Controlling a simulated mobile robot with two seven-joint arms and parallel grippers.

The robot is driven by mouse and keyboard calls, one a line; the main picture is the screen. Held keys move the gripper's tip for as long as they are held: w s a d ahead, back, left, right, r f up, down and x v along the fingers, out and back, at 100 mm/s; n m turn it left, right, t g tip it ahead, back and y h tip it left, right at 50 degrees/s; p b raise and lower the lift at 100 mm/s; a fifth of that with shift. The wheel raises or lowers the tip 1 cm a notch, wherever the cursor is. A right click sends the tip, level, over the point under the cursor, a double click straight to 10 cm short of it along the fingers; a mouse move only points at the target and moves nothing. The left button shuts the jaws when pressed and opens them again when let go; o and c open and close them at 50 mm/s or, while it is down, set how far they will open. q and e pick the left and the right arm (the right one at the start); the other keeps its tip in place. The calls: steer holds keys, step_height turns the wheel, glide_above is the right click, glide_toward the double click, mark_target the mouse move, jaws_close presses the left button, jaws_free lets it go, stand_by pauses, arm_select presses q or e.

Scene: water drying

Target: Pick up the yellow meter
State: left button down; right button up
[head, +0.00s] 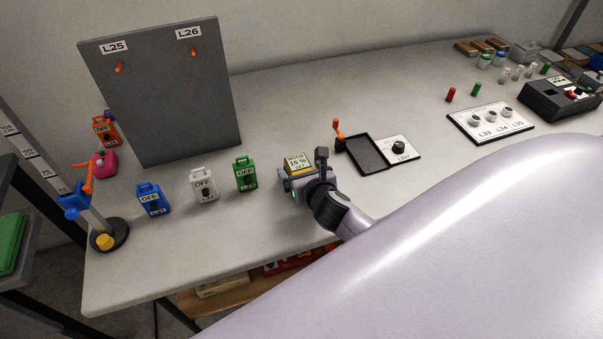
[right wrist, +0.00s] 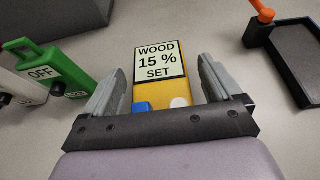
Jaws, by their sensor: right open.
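The yellow meter (right wrist: 178,99) stands on the table with a label reading WOOD 15 % SET, and a blue and a pale button show near its lower end in the right wrist view. In the head view the meter (head: 298,165) is partly hidden by my right gripper (head: 299,175). In the right wrist view my right gripper (right wrist: 158,88) is open, with one finger on each side of the meter. I cannot tell whether the fingers touch it. My left gripper is not in view.
A green OFF device (head: 246,175) stands just left of the meter, with white (head: 204,185) and blue (head: 154,199) ones beyond. A black tray (head: 366,154) with an orange-handled lever (head: 338,132) lies to the right. A grey board (head: 165,100) stands behind. The table's middle back is clear.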

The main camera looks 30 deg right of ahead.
mark_target(301, 170)
steer(key=c, duration=1.2)
steer(key=shift+c, duration=0.2)
steer(key=shift+r, duration=0.1)
steer(key=shift+r, duration=0.6)
step_height(301, 170, up, 5)
steer(key=shift+p, duration=0.95)
step_height(301, 170, up, 13)
steer(key=s+a+n+y, duration=0.2)
steer(key=s+a+y, duration=0.1)
steer(key=s+a, duration=0.6)
steer(key=shift+s+f+n+t, duration=0.2)
steer(key=shift+f+n+t, duration=0.1)
steer(key=shift+f, duration=0.1)
